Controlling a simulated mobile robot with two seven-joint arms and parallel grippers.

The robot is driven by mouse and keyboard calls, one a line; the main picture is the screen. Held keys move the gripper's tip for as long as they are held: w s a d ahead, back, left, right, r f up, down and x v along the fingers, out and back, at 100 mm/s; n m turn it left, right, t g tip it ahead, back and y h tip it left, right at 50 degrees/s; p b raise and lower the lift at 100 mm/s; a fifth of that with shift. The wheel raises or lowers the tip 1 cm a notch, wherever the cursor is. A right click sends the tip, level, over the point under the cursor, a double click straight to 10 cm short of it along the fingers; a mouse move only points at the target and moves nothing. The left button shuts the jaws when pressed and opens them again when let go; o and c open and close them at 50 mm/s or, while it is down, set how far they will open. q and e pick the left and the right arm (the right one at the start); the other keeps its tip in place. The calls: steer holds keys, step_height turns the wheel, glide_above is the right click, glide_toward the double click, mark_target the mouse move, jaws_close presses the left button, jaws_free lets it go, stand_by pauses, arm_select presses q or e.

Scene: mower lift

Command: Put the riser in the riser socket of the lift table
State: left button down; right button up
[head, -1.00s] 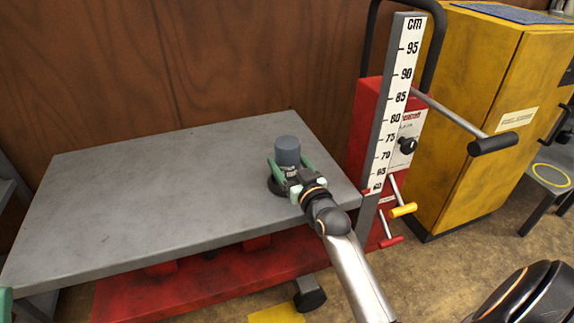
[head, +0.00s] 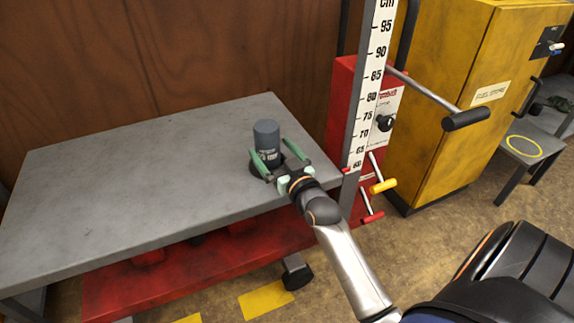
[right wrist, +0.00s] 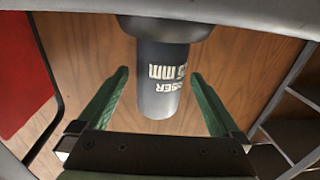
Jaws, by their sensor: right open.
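The riser (head: 266,143) is a blue-grey cylinder with white lettering. It stands upright with its base in the dark ring of the riser socket (head: 253,167), near the right end of the grey lift table (head: 130,180). My right gripper (head: 270,150) is open, its green fingers to either side of the riser. In the right wrist view the riser (right wrist: 162,75) appears upside down between the spread fingers (right wrist: 160,72), with gaps on both sides. Its base meets the dark ring (right wrist: 165,28) at the top; how deep it sits is hidden. My left gripper is out of view.
The table's left part is bare. A wooden wall rises behind.

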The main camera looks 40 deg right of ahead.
steer(key=s+a+p, duration=0.1)
steer(key=s+p, duration=0.1)
steer(key=s, duration=0.7)
steer(key=s+a+r+n+t+y, duration=0.2)
steer(key=s+a+r+n+y, duration=0.4)
steer(key=a+r+y, duration=0.3)
steer(key=s+a+r+n+t+y, duration=0.2)
steer(key=s+a+r+n+y, duration=0.5)
steer(key=a+r, duration=0.4)
step_height(320, 180, up, 3)
steer(key=shift+s+a+r+n+y, duration=0.1)
steer(key=shift+s+a+n+y, duration=0.15)
steer(key=shift+n+y, duration=0.6)
steer(key=shift+a+m+y, duration=0.1)
steer(key=shift+m+y, duration=0.15)
